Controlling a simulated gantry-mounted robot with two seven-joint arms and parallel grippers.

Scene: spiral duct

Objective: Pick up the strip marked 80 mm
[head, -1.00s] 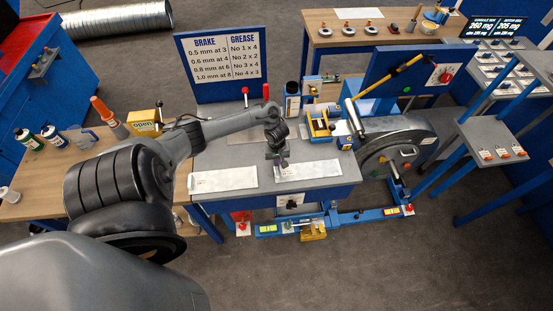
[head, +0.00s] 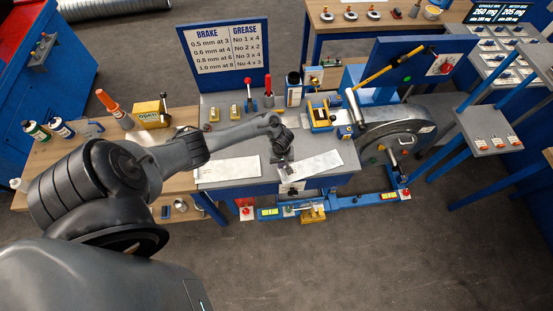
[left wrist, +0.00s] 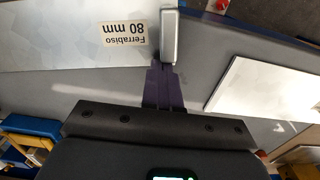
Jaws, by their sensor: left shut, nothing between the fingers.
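The strip marked 80 mm (left wrist: 70,35) is a pale metal sheet lying on the grey bench, its label upside down in the left wrist view. By the layout around it, it is the right-hand strip (head: 316,163) in the head view, lying slanted. My left gripper (head: 285,162) is at this strip's left end; its shut fingers (left wrist: 162,80) hold nothing. They are beside the strip's end, by a small grey block (left wrist: 170,37); whether they touch either is unclear. A second pale strip (head: 228,170) lies to the left. My right gripper is not in view.
A blue and yellow device (head: 321,115) stands behind the 80 mm strip, with a round metal drum (head: 400,140) to its right. A brake and grease sign (head: 226,55) stands at the back. Small blocks and red-topped levers line the bench behind the strips.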

